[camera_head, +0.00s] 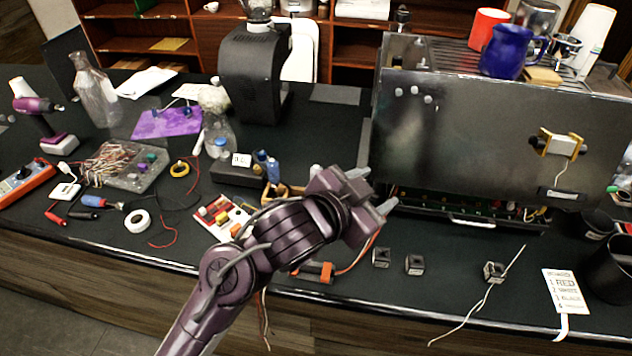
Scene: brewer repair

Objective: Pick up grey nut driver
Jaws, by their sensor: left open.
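My left gripper (374,190) is open and empty. Its arm comes up from the bottom, and its two fingers point right, over the bench in front of the brewer's lower opening. I cannot clearly make out a grey nut driver. A small wooden holder (272,192) with blue-handled tools (268,165) stands just left of the gripper, and a small pale grey tip (315,170) shows right behind the gripper body. It may be a tool handle, but most of it is hidden. My right gripper is not in view.
The steel brewer (480,130) stands at the right, a blue pitcher (503,52) on top. A black grinder (254,75) stands at the back. Small black clips (414,265) and a white label card (566,292) lie in front. Tools and wires (125,165) crowd the left.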

